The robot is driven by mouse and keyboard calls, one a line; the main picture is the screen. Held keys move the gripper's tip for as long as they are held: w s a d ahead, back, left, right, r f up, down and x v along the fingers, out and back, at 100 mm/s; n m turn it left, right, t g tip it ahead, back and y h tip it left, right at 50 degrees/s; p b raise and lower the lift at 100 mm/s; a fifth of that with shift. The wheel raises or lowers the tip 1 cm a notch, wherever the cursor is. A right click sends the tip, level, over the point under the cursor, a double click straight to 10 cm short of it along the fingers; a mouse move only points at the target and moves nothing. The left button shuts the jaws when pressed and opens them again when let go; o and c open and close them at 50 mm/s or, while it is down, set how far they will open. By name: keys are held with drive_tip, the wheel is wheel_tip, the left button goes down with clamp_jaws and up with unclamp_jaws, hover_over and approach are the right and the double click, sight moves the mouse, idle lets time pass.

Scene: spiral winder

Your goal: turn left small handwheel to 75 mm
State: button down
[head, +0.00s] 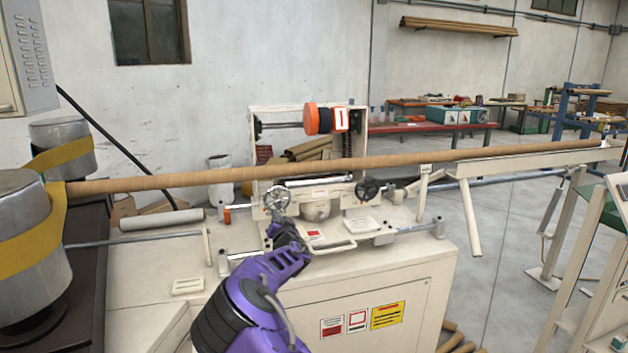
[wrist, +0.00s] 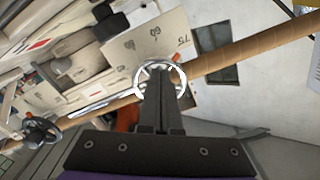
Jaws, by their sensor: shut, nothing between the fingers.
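The left small handwheel (head: 277,191) is a silver spoked wheel on the front of the winder's carriage, below the long brown tube. In the wrist view the same handwheel (wrist: 182,72) shows its rim around the ends of my fingers. My gripper (head: 279,219) is shut and empty, with its fingertips at the wheel. In the wrist view my gripper (wrist: 160,78) covers the wheel's middle and lower part. Whether the fingers touch the spokes or rim cannot be told. Dark marks on the panel (wrist: 160,40) behind the wheel include one like 75; no pointer reading is clear.
A black handwheel (head: 368,189) sits to the right on the same carriage. The long brown tube (head: 200,179) crosses just above and behind my gripper. A light handle bar (head: 335,247) and the cream machine top (head: 150,260) lie close by.

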drive_tip(key=shift+w+d+r, duration=0.1)
drive_tip(key=shift+d+r, duration=0.2)
drive_tip(key=shift+r, duration=0.3)
idle(0.7)
drive_tip(key=shift+w+r+b, duration=0.1)
drive_tip(key=shift+r+b, duration=0.35)
drive_tip(key=shift+b, duration=1.5)
drive_tip(key=shift+f, duration=0.1)
drive_tip(key=s+f, duration=0.1)
drive_tip(key=s, duration=0.5)
drive_tip(key=shift+s+d+f, duration=0.15)
drive_tip(key=shift+d+f, duration=0.05)
drive_tip(key=shift+d, duration=0.25)
